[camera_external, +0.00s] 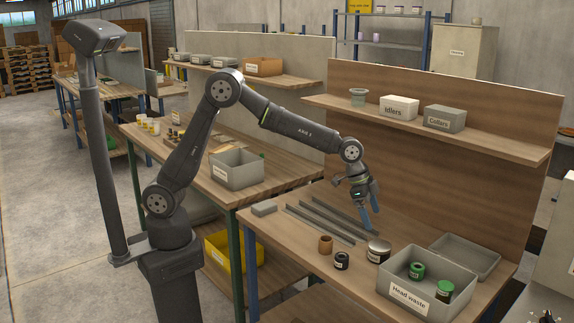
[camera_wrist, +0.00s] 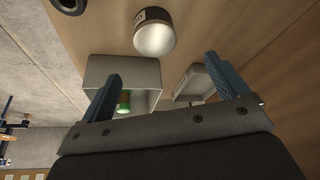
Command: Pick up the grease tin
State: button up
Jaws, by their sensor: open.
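A short round tin with a silver lid and a dark, labelled side (camera_external: 378,251) stands upright on the bench; I take it for the grease tin, though its label is too small to read. It also shows in the wrist view (camera_wrist: 154,37), beyond my fingertips and roughly between them. My gripper (camera_external: 372,212) is open and empty, its blue fingers pointing down above the bench, just behind and above the tin. The fingers in the wrist view (camera_wrist: 162,66) are wide apart and not touching the tin.
The grey "Head waste" bin (camera_external: 408,297) with green-topped items stands right of the tin. A grey tray (camera_external: 465,257) lies behind it. A small black roll (camera_external: 341,260) and a brown pot (camera_external: 325,245) are left. Long grey bars (camera_external: 320,222) lie behind. A shelf (camera_external: 430,130) overhangs the back.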

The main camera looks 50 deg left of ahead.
aim_at(381, 246)
jog(key=x, duration=0.7)
jog(key=shift+d+f, duration=0.1)
jog(key=shift+f, duration=0.15)
jog(key=x, duration=0.3)
jog(key=s+x, duration=0.1)
jog(key=x, duration=0.1)
jog(key=shift+f, duration=0.15)
jog(key=shift+w, duration=0.1)
jog(key=c, duration=1.2)
